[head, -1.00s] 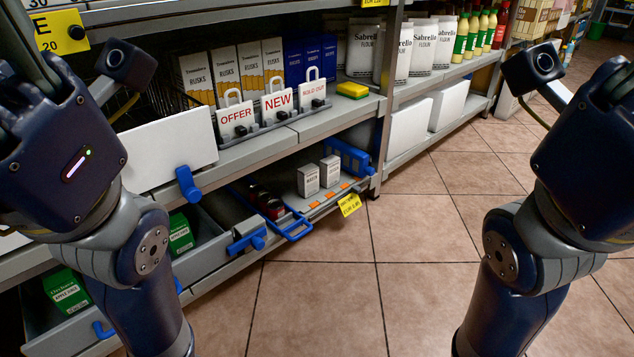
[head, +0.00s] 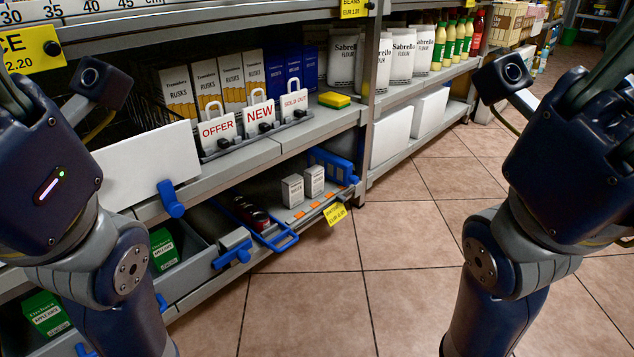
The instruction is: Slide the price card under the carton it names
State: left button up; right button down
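A yellow price card (head: 335,213) sits tilted at the front edge of the lower shelf; its print is too small to read. Two small white cartons, a left one (head: 292,191) and a right one (head: 314,181), stand upright on that shelf, behind orange strips. Green apple juice cartons (head: 46,313) lie in the lower drawers, with another (head: 163,250) farther back. Rusks cartons (head: 205,88) and blue cartons (head: 279,73) stand on the shelf above. My two arms frame the view at left and right. Neither gripper's fingertips are in view.
OFFER (head: 217,130), NEW (head: 259,113) and SOLD OUT (head: 293,101) signs stand in a rack, with a yellow-green sponge (head: 334,100) beside them. A blue-handled drawer (head: 279,240) juts out near dark-red jars. Other yellow cards (head: 354,9) hang higher. Tiled floor (head: 400,270) is clear between my arms.

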aim_at(334, 212)
jog(key=i+l+u, duration=0.1)
jog(key=i+u, duration=0.25)
jog(key=i+l+u, duration=0.25)
jog(key=i+u, duration=0.15)
jog(key=i, duration=0.15)
